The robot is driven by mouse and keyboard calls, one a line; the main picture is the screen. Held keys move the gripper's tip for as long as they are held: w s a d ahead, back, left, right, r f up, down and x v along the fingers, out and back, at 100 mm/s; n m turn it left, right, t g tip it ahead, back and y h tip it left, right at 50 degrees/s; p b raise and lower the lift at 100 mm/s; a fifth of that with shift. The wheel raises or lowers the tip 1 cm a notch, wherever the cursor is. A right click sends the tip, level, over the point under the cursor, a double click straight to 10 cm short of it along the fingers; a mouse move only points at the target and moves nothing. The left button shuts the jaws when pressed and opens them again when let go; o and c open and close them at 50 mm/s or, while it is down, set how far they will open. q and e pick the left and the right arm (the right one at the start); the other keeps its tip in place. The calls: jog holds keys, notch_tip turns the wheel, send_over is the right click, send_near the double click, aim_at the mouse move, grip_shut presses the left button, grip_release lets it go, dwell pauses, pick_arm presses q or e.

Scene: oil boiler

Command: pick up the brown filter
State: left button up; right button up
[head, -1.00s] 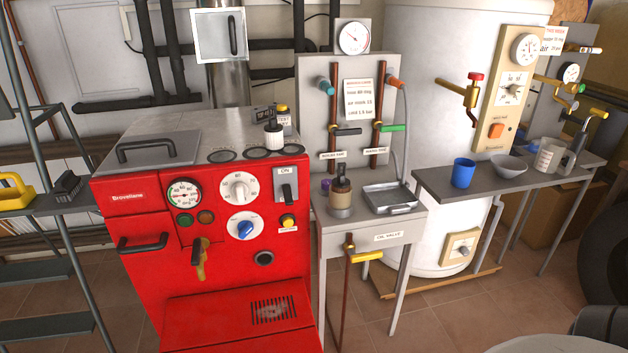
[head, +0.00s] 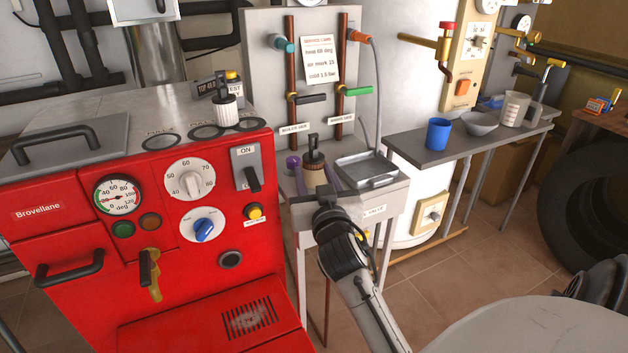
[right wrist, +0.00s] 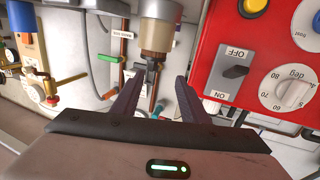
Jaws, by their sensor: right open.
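The brown filter (head: 316,178) is a tan-brown cup with a dark knobbed top. It stands upright on the small grey table beside the red boiler. In the right wrist view, which is upside down, the filter (right wrist: 155,36) shows ahead of the fingertips at the top. My right gripper (head: 315,186) is close in front of it, with fingers spread apart. In the right wrist view its gripper (right wrist: 161,82) is open, with nothing held between the fingers. My gripper hides the filter's lower part in the head view. My left gripper is not in view.
A grey tray (head: 352,178) lies right of the filter, near my arm. The panel (head: 262,95) with valves and copper pipes rises behind. The red boiler (head: 70,240) stands close on the left. A blue cup (head: 438,135) and grey bowl (head: 481,122) sit on the right shelf.

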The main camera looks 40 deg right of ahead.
aim_at(314, 149)
jog(key=shift+m+h, duration=0.4)
jog(key=shift+h, duration=0.1)
jog(key=w+d, duration=0.1)
jog(key=w+d+r, duration=0.1)
jog(key=w+d, duration=0.1)
jog(key=d, duration=0.1)
jog(key=shift+w+r, duration=0.2)
jog(key=shift+r, duration=0.1)
jog(key=shift+f+b+x, duration=0.15)
jog(key=shift+x, duration=1.35)
jog(key=shift+f+b+x, duration=0.15)
jog(key=shift+x, duration=1.3)
grip_shut()
